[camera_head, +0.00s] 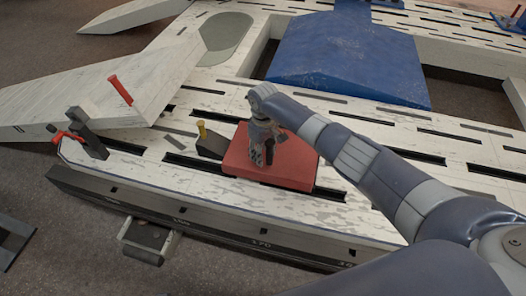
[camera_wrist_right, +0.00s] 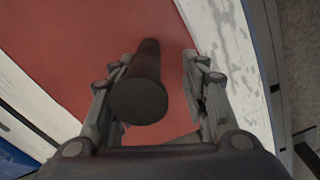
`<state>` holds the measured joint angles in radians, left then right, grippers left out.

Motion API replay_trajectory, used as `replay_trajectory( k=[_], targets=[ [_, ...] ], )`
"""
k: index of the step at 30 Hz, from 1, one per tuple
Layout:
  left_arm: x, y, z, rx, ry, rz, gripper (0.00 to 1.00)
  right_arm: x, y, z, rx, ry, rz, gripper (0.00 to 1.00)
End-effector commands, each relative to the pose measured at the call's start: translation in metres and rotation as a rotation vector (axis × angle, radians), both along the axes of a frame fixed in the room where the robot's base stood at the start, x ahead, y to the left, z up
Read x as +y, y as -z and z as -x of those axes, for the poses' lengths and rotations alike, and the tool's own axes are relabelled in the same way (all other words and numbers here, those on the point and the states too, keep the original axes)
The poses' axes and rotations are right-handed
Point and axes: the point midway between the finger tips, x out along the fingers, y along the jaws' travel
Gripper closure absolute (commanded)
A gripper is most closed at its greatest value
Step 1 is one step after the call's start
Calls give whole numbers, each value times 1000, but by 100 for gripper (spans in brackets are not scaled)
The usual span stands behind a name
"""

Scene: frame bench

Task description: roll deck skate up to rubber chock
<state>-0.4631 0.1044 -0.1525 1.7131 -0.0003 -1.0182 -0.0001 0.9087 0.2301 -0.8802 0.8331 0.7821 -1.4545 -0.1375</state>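The deck skate is a flat red square platform (camera_head: 240,161) on the white slotted bench, with a dark round post (camera_wrist_right: 140,95) standing up from it in the right wrist view. The rubber chock is a black wedge (camera_head: 210,146) with a yellow-topped peg, just left of the skate; I cannot tell whether they touch. My right gripper (camera_head: 263,156) is low over the skate, fingers down. In the right wrist view its fingers (camera_wrist_right: 158,62) stand on either side of the post, with a gap on the right finger's side. My left gripper is not in view.
A black clamp (camera_head: 90,138) with red handle stands at the bench's left corner. A white slanted beam with a red peg (camera_head: 120,90) lies behind it. A blue sloped block (camera_head: 345,60) is at the back. A dark rail (camera_head: 200,222) runs along the front edge.

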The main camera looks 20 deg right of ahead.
Motion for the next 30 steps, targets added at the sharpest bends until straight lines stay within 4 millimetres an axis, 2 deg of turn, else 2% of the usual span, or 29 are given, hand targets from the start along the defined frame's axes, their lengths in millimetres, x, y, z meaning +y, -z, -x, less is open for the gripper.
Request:
replay_trajectory(
  k=[5,9,13,21,25,30],
  targets=[
    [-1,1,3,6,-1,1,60,-2,0,1,2,1,3,59],
    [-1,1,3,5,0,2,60,-2,-9,0,2,1,3,59],
    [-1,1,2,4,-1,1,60,-2,-30,-1,-2,1,2,59],
    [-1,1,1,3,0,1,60,-1,-89,-1,-3,-1,1,59],
    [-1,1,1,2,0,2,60,0,-107,-1,-1,-1,2,59],
    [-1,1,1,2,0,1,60,0,-119,0,0,0,1,59]
  ],
)
